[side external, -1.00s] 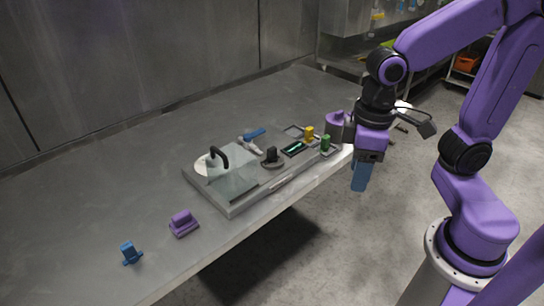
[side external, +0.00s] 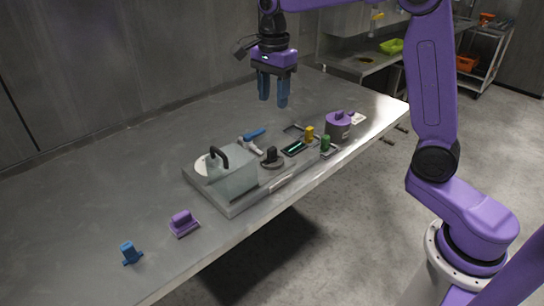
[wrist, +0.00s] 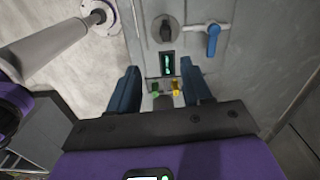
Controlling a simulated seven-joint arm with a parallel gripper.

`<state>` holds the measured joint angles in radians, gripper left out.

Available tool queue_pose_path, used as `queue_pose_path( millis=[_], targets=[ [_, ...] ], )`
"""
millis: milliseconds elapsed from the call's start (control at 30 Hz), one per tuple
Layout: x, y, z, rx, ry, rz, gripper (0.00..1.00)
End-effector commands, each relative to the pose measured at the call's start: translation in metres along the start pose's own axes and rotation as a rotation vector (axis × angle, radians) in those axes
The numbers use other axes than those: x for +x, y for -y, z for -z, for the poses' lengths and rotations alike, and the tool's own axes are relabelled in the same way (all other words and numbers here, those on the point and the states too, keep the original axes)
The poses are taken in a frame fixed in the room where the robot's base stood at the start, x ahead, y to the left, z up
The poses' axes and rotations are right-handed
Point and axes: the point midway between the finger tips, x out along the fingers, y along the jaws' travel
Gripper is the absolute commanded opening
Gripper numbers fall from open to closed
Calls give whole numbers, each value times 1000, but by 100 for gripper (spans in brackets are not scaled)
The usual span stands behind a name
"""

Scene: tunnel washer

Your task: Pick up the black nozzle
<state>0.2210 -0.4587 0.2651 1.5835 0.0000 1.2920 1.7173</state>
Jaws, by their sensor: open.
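A purple pot (side external: 338,124) stands to the right. A purple piece (side external: 182,222) and a blue piece (side external: 129,253) lie front left.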

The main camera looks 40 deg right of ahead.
Motion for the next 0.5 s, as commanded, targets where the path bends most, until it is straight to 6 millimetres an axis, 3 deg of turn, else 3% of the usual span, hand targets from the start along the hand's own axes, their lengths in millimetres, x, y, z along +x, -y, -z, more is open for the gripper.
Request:
queue_pose_path(
  millis=[233,500],
  targets=[
    [10,8,8,97,-1,-4,49],
    [59,7,8,94,-1,-6,49]
  ],
)
